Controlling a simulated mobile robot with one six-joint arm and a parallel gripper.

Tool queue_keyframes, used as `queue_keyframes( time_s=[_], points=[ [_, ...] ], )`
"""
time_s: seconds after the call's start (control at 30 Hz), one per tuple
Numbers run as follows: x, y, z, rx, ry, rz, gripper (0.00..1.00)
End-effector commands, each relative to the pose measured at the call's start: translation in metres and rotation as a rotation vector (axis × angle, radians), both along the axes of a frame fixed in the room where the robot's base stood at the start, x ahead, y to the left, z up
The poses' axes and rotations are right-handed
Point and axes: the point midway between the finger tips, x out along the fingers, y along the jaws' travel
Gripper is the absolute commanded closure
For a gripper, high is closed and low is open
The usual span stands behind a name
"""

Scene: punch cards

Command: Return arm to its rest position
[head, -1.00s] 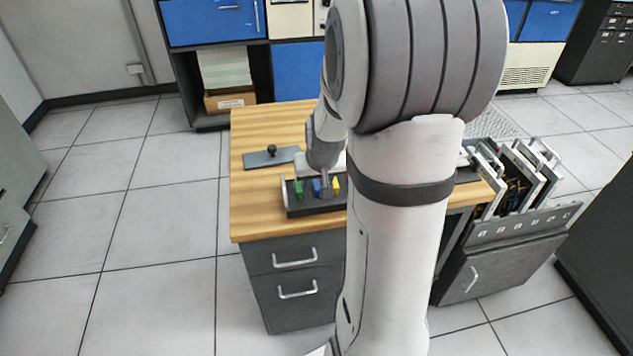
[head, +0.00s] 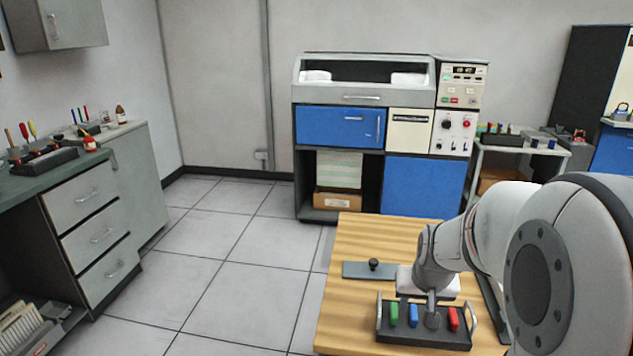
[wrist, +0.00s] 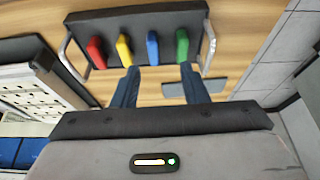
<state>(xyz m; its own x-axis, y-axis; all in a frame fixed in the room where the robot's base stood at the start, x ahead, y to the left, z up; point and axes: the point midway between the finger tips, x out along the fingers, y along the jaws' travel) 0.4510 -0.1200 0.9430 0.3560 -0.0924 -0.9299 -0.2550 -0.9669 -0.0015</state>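My arm reaches over a wooden-topped table (head: 345,300) in the head view. My gripper (wrist: 160,77) shows in the wrist view with its two dark fingers apart and nothing between them. In the head view my gripper (head: 432,308) points down, over or just behind a black tray (head: 420,340). The tray holds a green block (head: 394,313), a blue block (head: 413,315) and a red block (head: 454,318). A yellow block (wrist: 124,49) shows in the wrist view but is hidden behind the gripper in the head view.
A grey plate with a black knob (head: 372,268) lies on the table, left of the gripper. A blue-fronted cabinet (head: 340,127) stands behind. A grey drawer counter (head: 90,210) is at the left. Tiled floor between is free.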

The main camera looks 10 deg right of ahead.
Motion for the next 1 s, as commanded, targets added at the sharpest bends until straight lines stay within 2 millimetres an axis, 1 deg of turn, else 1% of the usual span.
queue_keyframes(
  time_s=[0.03, 0.07, 0.1, 0.17, 0.2, 0.3, 0.4, 0.5, 0.63, 1.0],
  points=[
    [-0.009, 0.014, 0.014, 0.002, 0.005, 0.026, 0.60],
    [-0.015, 0.023, 0.021, 0.003, 0.012, 0.041, 0.60],
    [-0.026, 0.035, 0.031, 0.006, 0.022, 0.065, 0.60],
    [-0.045, 0.055, 0.044, 0.011, 0.042, 0.101, 0.60],
    [-0.058, 0.067, 0.052, 0.014, 0.057, 0.125, 0.60],
    [-0.091, 0.091, 0.068, 0.017, 0.092, 0.180, 0.60],
    [-0.119, 0.106, 0.077, 0.017, 0.122, 0.221, 0.60],
    [-0.137, 0.115, 0.082, 0.016, 0.143, 0.250, 0.60],
    [-0.147, 0.119, 0.083, 0.016, 0.157, 0.261, 0.60],
    [-0.147, 0.119, 0.082, 0.016, 0.157, 0.260, 0.60]
  ],
)
